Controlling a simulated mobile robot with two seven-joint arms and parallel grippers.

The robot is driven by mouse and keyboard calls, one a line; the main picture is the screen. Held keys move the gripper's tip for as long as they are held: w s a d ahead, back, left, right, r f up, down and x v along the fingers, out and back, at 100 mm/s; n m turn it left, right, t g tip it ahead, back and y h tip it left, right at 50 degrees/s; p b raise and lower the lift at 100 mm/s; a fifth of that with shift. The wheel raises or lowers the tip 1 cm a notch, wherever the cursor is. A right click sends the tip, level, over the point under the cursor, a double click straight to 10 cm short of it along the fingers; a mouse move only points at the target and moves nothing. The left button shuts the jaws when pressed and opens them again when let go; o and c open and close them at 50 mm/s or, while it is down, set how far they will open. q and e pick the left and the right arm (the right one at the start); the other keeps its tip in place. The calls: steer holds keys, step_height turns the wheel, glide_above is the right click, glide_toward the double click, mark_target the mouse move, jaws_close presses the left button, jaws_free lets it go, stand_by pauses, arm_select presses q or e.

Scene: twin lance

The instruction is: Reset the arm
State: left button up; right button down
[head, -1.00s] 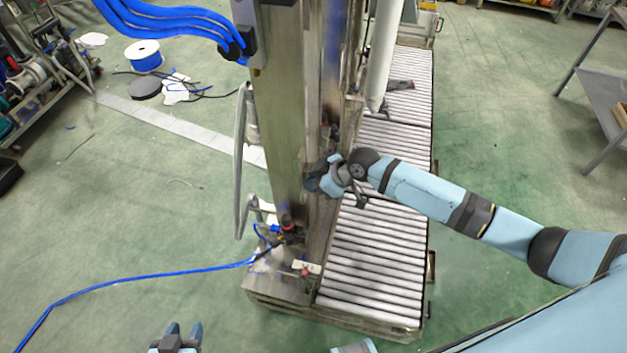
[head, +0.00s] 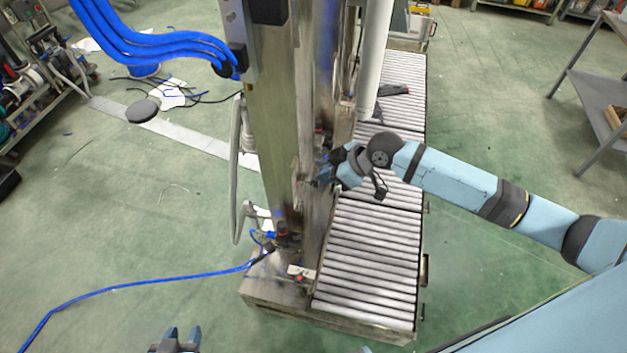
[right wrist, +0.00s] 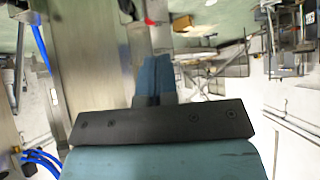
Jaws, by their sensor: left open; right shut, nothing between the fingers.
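My right arm (head: 455,180) comes in from the right and reaches over the roller conveyor (head: 365,260) toward the metal column (head: 275,130). My right gripper (head: 325,174) is at the column's side, partly hidden by its own wrist. In the right wrist view its blue fingers (right wrist: 154,78) are together with nothing seen between them. My left gripper (head: 177,338) is low at the bottom edge, over the green floor. Its two fingers stand apart and empty.
A white vertical pipe (head: 374,60) stands behind my right wrist. Blue hoses (head: 150,45) hang at the upper left, and a blue cable (head: 130,287) lies on the floor. A grey shelf (head: 600,95) stands at the right. The floor at left and right is mostly open.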

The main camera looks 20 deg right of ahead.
steer(key=s+f+m+t+h+p, duration=0.2)
steer(key=s+f+m+t, duration=0.1)
steer(key=s, duration=0.7)
steer(key=s+a+f+m+t+h+p, duration=0.1)
steer(key=s+f+m+t+h+p, duration=0.1)
steer(key=s, duration=0.9)
step_height(320, 180, down, 3)
steer(key=m+t, duration=0.1)
steer(key=m, duration=0.2)
steer(key=shift+s+a+r, duration=0.15)
steer(key=shift+s, duration=0.05)
stand_by(0.4)
